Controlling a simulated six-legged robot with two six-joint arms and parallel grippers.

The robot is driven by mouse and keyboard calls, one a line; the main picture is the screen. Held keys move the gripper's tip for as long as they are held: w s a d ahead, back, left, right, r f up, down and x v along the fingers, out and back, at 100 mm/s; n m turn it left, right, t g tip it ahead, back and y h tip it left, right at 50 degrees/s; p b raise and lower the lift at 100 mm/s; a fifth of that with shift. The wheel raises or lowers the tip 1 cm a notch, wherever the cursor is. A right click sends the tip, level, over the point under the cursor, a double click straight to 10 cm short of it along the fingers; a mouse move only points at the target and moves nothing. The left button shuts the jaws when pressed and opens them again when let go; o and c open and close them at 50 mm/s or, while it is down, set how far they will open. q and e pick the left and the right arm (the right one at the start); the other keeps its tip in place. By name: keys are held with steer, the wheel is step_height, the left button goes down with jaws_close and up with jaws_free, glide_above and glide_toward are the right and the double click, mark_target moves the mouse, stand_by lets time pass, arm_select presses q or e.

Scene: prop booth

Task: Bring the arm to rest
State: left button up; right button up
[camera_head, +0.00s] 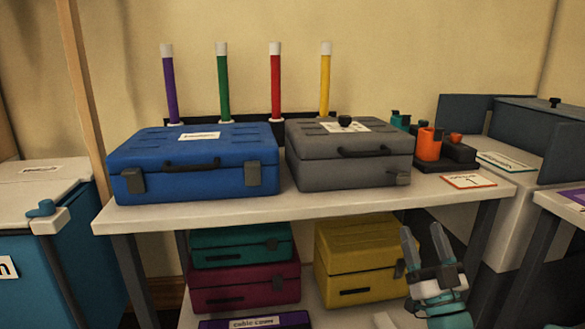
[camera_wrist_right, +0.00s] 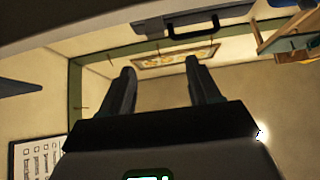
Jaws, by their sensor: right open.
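My right gripper (camera_head: 425,247) is in the lower right of the head view, in front of the table. Its two fingers point up and stand apart, with nothing between them. In the right wrist view the same open gripper (camera_wrist_right: 160,75) shows two dark fingers with empty space between them. My left gripper is not in view.
A table (camera_head: 240,213) holds a blue case (camera_head: 215,150), a grey case (camera_head: 330,148) and an orange cup (camera_head: 429,145). Teal (camera_head: 240,245), maroon (camera_head: 245,280) and yellow (camera_head: 360,245) cases sit below it. A teal bin (camera_head: 60,265) stands left.

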steer(key=w+a+r+m+g+p, duration=0.15)
steer(key=a+r+p, duration=0.35)
steer(key=p, duration=0.7)
steer(key=s+a+f+g+p, duration=0.3)
steer(key=g+p, duration=0.4)
steer(key=p, duration=0.7)
arm_select(q)
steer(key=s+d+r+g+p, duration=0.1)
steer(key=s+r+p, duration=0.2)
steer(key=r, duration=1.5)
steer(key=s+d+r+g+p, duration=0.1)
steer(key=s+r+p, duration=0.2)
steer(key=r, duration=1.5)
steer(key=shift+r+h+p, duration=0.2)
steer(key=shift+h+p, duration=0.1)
steer(key=shift+p, duration=0.7)
arm_select(e)
steer(key=s+a+f+g, duration=0.3)
steer(key=s+f+g, duration=0.1)
steer(key=s, duration=0.5)
steer(key=s+a+f+m+g+y, duration=0.1)
steer(key=s+a+f+g, duration=0.2)
steer(key=s+f+g, duration=0.2)
steer(key=s+a+f+g, duration=0.3)
steer(key=s+g, duration=0.4)
steer(key=s, duration=0.7)
steer(key=shift+f+m+g, duration=0.35)
steer(key=shift+f, duration=0.35)
steer(key=shift+w, duration=0.1)
